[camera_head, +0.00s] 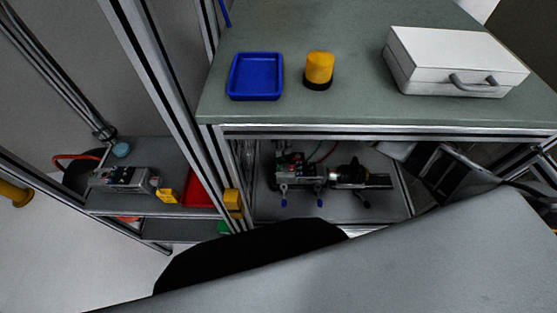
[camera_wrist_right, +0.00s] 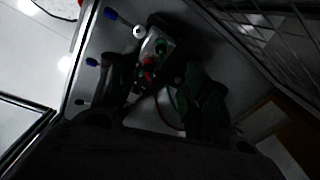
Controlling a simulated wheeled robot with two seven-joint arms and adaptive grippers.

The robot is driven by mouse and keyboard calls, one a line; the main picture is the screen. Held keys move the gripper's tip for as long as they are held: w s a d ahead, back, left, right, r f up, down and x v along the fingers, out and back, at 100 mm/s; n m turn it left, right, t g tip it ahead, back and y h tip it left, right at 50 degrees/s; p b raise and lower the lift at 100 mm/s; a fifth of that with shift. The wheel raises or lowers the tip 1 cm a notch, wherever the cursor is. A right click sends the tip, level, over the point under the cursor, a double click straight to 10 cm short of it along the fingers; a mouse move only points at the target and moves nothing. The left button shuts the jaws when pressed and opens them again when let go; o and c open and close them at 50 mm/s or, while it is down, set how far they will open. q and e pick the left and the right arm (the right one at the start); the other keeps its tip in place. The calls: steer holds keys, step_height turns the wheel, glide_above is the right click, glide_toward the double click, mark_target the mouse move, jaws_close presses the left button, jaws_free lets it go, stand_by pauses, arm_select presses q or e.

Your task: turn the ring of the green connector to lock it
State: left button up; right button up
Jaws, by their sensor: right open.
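The servo unit (camera_head: 297,172) stands on the shelf below the green-grey bench top in the head view. The green connector (camera_wrist_right: 162,46) shows as a small green round part on a pale block in the right wrist view, with red parts just below it. It is too small and dark to tell how its ring is turned. My left gripper is out of view.
A blue tray (camera_head: 255,77), a yellow-topped cylinder (camera_head: 319,69) and a white case (camera_head: 455,62) stand on the bench top (camera_head: 350,105). Metal frame posts (camera_head: 163,90) rise to the left. A side shelf holds a red bin (camera_head: 199,189).

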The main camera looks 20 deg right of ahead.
mark_target(280, 162)
steer(key=shift+w, duration=0.1)
stand_by(0.5)
steer(key=shift+f+p, duration=0.8)
steer(key=shift+f, duration=6.1)
jaws_close()
